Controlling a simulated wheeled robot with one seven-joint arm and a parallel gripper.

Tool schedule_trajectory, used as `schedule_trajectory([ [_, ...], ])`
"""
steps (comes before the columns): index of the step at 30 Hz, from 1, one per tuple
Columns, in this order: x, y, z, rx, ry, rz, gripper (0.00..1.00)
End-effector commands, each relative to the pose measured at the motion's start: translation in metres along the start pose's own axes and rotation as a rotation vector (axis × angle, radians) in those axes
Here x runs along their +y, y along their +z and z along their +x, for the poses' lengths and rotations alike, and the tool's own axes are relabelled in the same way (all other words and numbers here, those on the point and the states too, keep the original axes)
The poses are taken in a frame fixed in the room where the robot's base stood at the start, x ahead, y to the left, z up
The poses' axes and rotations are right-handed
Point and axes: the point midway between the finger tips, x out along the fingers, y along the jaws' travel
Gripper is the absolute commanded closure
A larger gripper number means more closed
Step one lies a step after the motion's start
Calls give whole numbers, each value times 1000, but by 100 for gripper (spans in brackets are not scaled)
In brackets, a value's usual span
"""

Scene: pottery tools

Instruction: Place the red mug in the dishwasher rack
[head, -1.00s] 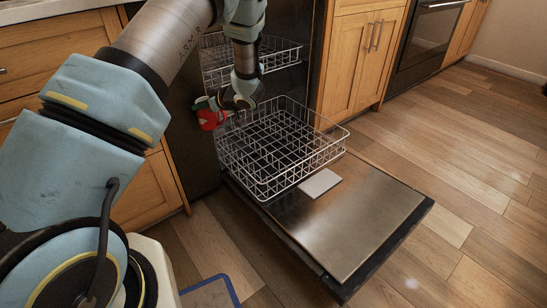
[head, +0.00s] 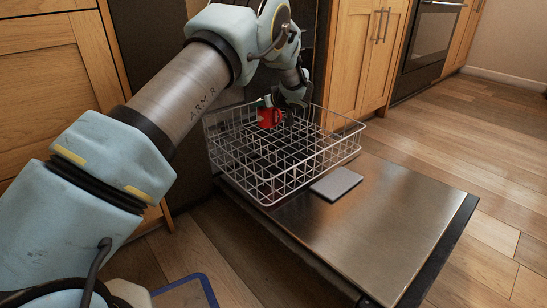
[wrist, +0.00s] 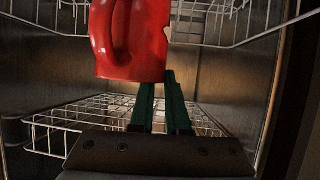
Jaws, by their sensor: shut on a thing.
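The red mug (head: 268,118) is at the back part of the pulled-out lower dishwasher rack (head: 340,115), within its outline in the head view. I cannot tell whether it touches the wires. In the wrist view the mug (wrist: 148,45) is large at the top, with its handle facing the camera. My gripper (head: 281,103) is shut on the mug at its right side in the head view. Its green fingers (wrist: 158,80) reach up to the mug's lower right edge in the wrist view. The exact contact is partly hidden behind the mug. The visible rack floor is empty.
The open dishwasher door (head: 390,225) lies flat in front of the rack, with a small grey block (head: 336,184) on it. An upper wire rack (wrist: 215,20) shows in the wrist view. Wooden cabinets (head: 350,60) stand beside it. The floor at right is clear.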

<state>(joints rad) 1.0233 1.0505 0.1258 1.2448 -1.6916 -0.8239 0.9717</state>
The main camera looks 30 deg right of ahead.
Motion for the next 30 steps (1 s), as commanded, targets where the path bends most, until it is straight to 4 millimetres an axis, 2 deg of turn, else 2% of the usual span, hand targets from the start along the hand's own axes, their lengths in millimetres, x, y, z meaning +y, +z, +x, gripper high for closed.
schedule_trajectory([
  [1,7,8,2,3,11,2,100],
  [6,17,15,2,4,29,11,100],
  [8,18,21,4,4,30,13,100],
  [15,17,60,23,4,29,13,100],
  [20,17,73,29,4,30,12,100],
  [27,16,101,43,4,29,11,100],
  [30,16,100,43,4,29,10,100],
])
